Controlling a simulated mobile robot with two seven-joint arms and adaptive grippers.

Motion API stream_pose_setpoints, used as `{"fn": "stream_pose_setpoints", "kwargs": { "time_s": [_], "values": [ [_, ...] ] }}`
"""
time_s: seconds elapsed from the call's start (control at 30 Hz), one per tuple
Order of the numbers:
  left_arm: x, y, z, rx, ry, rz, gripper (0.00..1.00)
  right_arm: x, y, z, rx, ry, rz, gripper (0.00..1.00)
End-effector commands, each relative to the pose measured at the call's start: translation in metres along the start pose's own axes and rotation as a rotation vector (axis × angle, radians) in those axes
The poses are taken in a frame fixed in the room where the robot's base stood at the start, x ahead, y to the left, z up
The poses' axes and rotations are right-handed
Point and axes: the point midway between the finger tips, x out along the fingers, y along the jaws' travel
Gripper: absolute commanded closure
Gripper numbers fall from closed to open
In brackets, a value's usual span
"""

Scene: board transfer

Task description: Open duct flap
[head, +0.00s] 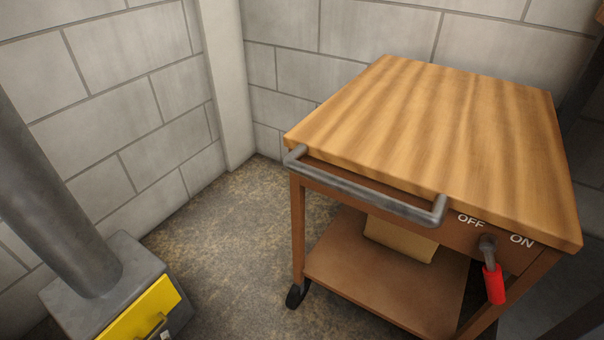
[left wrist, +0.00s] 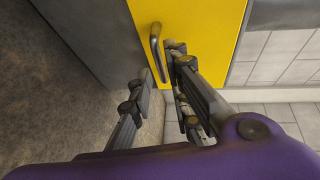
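The duct flap (head: 140,308) is a yellow panel on the front of the grey duct box at the lower left of the head view. It appears shut. It also fills the top of the left wrist view (left wrist: 205,28), with a bent metal handle (left wrist: 155,48) on it. My left gripper (left wrist: 163,66) is open in the left wrist view. Its fingertips are close to the handle, one on either side of it; I cannot tell whether they touch it. In the head view the handle (head: 152,326) is partly cut by the lower edge. My right gripper is not in view.
A grey pipe (head: 55,190) rises from the duct box (head: 75,290). A wooden-topped cart (head: 440,140) with a grey push bar (head: 370,192) and a red-handled OFF/ON lever (head: 493,283) stands at the right. Bare floor (head: 230,240) lies between, with block walls behind.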

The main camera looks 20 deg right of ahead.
Motion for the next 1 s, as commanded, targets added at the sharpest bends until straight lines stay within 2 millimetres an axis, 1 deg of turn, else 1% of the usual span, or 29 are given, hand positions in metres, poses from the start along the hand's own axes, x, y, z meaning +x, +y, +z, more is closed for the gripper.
{"fn": "stream_pose_setpoints", "kwargs": {
  "time_s": [0.03,0.1,0.2,0.3,0.57,0.6,0.7,0.73,1.0],
  "values": [
    [0.010,0.001,0.000,0.000,0.001,-0.002,0.83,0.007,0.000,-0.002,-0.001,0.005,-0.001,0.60],
    [0.020,0.000,-0.001,0.000,0.002,-0.003,0.83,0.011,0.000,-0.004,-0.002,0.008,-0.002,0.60],
    [0.031,0.001,0.000,0.001,0.001,-0.001,0.83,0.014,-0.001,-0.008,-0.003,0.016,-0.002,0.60],
    [0.037,0.000,0.000,-0.001,0.001,0.000,0.83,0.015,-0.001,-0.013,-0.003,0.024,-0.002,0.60],
    [0.038,0.000,0.000,0.000,0.001,0.000,0.83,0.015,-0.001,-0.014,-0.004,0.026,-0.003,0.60],
    [0.038,0.000,0.000,0.000,0.001,0.000,0.84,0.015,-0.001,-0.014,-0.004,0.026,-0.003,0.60],
    [0.038,0.000,0.000,0.000,0.001,0.000,0.98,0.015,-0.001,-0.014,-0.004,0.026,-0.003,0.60],
    [0.038,0.000,0.000,-0.001,0.001,0.000,1.00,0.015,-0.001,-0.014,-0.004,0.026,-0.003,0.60],
    [0.038,0.000,0.000,0.000,0.001,0.000,1.00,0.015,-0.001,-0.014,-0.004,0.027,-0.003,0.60]
  ]
}}
